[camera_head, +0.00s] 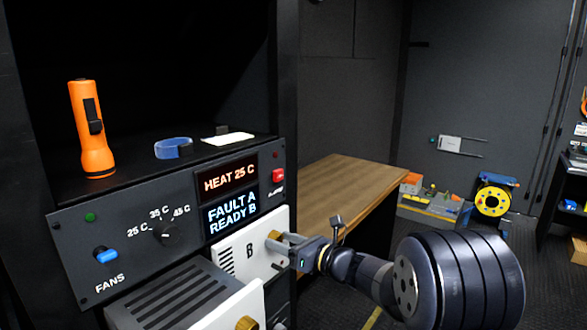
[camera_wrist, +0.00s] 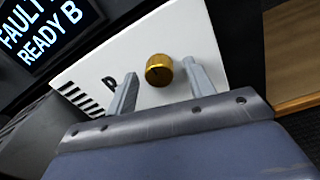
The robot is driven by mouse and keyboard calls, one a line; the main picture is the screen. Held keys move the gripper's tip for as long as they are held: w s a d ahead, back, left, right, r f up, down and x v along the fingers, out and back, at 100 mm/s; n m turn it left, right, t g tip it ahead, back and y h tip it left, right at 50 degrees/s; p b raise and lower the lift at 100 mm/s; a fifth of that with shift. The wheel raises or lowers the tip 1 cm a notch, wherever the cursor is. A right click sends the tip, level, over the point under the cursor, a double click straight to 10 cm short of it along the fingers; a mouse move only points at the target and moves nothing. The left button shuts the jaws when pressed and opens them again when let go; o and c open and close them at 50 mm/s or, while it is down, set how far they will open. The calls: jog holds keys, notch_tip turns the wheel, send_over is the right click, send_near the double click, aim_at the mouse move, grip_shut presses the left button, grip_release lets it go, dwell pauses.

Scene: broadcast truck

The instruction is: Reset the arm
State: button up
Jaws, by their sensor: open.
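My gripper (camera_head: 284,246) is at the front of the white module marked B (camera_head: 238,247), at the end of my arm. In the wrist view my gripper (camera_wrist: 163,88) is open, with one finger on each side of a brass knob (camera_wrist: 159,70) on the white module front (camera_wrist: 190,40). I cannot tell whether the fingers touch the knob. In the head view the brass knob (camera_head: 273,241) is partly hidden by a finger.
A display (camera_head: 231,198) reads "HEAT 25 C" and "FAULT A READY B". Below left, another module (camera_head: 185,300) sticks out of the rack. A wooden desk (camera_head: 350,185) stands behind my arm.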

jog(key=shift+w+a+f+n+b, duration=0.25)
jog(key=shift+n+b, duration=0.25)
jog(key=shift+b, duration=0.2)
jog(key=shift+s+d+r+n+b, duration=0.1)
jog(key=shift+s+n+b, duration=0.05)
jog(key=shift+n+b, duration=1.2)
jog(key=shift+n, duration=0.65)
jog(key=n+b, duration=0.2)
jog(key=n, duration=0.1)
jog(key=shift+n+h, duration=0.3)
jog(key=n+b, duration=0.1)
jog(key=n, duration=0.2)
jog(key=shift+r, duration=0.1)
jog(key=n+t+b, duration=0.1)
jog(key=n, duration=0.5)
jog(key=shift+r, duration=0.1)
jog(key=n+p, duration=0.1)
jog(key=n, duration=0.4)
jog(key=shift+n, duration=0.3)
jog(key=shift+s, duration=0.1)
